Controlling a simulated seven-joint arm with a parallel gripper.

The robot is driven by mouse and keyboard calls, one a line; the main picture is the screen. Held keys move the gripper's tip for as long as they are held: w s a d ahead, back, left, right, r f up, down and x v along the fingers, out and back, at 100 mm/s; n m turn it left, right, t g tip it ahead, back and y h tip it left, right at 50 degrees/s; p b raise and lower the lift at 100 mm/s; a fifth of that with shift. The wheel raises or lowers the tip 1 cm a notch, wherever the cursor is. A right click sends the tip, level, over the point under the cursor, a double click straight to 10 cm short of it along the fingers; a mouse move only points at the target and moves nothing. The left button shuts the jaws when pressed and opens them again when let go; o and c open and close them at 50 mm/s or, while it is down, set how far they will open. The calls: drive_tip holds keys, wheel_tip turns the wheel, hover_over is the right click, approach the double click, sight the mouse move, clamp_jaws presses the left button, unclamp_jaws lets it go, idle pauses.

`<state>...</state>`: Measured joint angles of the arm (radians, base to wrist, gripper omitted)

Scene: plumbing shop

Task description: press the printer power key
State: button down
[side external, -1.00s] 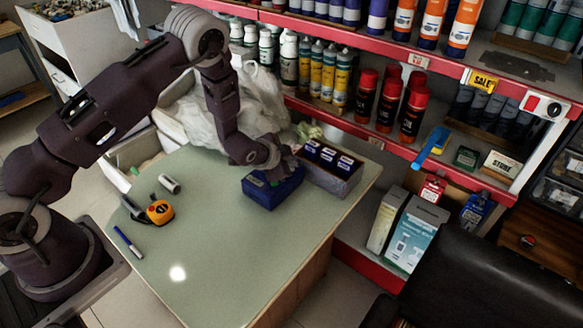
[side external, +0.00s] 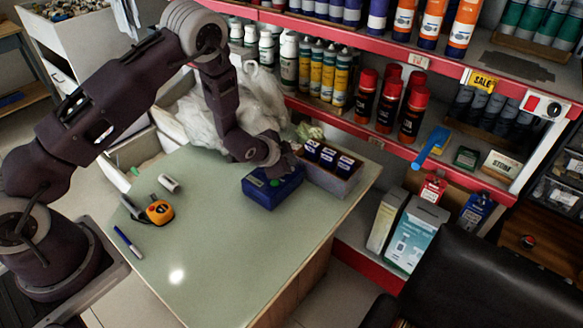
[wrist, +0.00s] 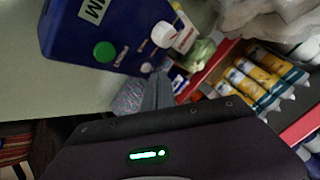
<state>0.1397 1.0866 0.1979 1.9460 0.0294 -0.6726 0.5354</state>
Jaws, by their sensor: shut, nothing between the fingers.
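The printer appears to be the dark blue box (side external: 272,190) on the table, with a small green spot on its top. In the wrist view the blue box (wrist: 85,35) fills the upper left. It carries a round green key (wrist: 105,51), a white round part (wrist: 163,35) and small labels. I cannot read which key is for power. My gripper (side external: 292,167) is shut and empty at the box's back right top in the side view. In the wrist view its fingers (wrist: 157,92) show beyond the box's lower corner, apart from the green key. Contact with the box cannot be told.
A tray of dark labelled boxes (side external: 332,168) stands close right of the blue box. Behind is a red-edged shelf (side external: 370,135) with bottles and cans. A yellow-orange tool (side external: 159,211), a white cylinder (side external: 169,183) and a blue pen (side external: 128,242) lie left. The table's front is clear.

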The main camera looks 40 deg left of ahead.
wheel_tip(320, 180, up, 6)
idle(0.5)
drive_tip(key=s+r+n+g, duration=0.1)
drive_tip(key=s+r+n, duration=0.2)
drive_tip(key=s+r, duration=0.65)
drive_tip(key=s+r+n+g, duration=0.15)
drive_tip(key=s+r, duration=0.45)
drive_tip(key=r, duration=0.7)
drive_tip(key=s+d+r+n, duration=0.1)
drive_tip(key=s, duration=1)
drive_tip(key=s+r+n+g+h, duration=0.1)
drive_tip(key=s+n, duration=0.1)
drive_tip(key=s, duration=1)
drive_tip(key=shift+d+r, duration=0.4)
